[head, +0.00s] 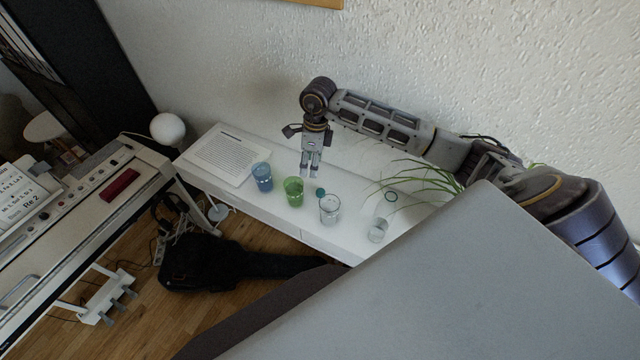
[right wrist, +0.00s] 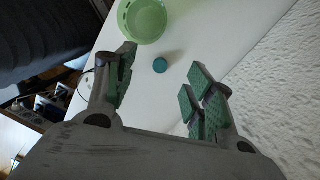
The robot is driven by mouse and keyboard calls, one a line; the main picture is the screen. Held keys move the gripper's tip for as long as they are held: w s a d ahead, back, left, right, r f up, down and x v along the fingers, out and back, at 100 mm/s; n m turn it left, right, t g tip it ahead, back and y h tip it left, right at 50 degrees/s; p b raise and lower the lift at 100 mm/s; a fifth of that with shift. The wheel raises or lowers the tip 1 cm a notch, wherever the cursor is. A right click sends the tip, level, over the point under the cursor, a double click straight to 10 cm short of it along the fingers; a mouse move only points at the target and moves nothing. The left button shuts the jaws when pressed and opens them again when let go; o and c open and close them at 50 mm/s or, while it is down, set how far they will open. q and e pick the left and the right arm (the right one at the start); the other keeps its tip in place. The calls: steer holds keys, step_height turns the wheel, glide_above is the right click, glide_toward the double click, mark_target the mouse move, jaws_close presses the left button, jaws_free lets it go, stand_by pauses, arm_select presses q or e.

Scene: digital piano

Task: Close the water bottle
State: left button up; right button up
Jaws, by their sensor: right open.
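A small teal cap (head: 320,191) lies on the white shelf (head: 226,192), between a green cup (head: 293,193) and a clear glass (head: 329,210). What appears to be the transparent water bottle (head: 378,231) stands to the right of the glass; its outline is faint. My right gripper (head: 310,174) points down above the shelf, close behind the green cup and the cap. In the right wrist view, my right gripper (right wrist: 161,64) is open and empty, and the cap (right wrist: 160,65) shows between its fingertips, apart from them. My left gripper is not in view.
A blue cup (head: 262,177) stands left of the green cup, near a printed sheet (head: 222,156). A green plant (head: 432,180) is at the right, by the textured wall (head: 230,60). A large grey panel (head: 480,290) covers the lower right. A digital piano (head: 100,215) stands at left.

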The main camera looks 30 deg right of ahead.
steer(key=m, duration=0.1)
steer(key=d+m+h, duration=0.1)
steer(key=m, duration=0.1)
steer(key=d+m, duration=0.1)
steer(key=m, duration=0.1)
steer(key=shift+s+d+f, duration=0.1)
steer(key=shift+s+d, duration=0.1)
steer(key=shift+s, duration=0.05)
stand_by(0.4)
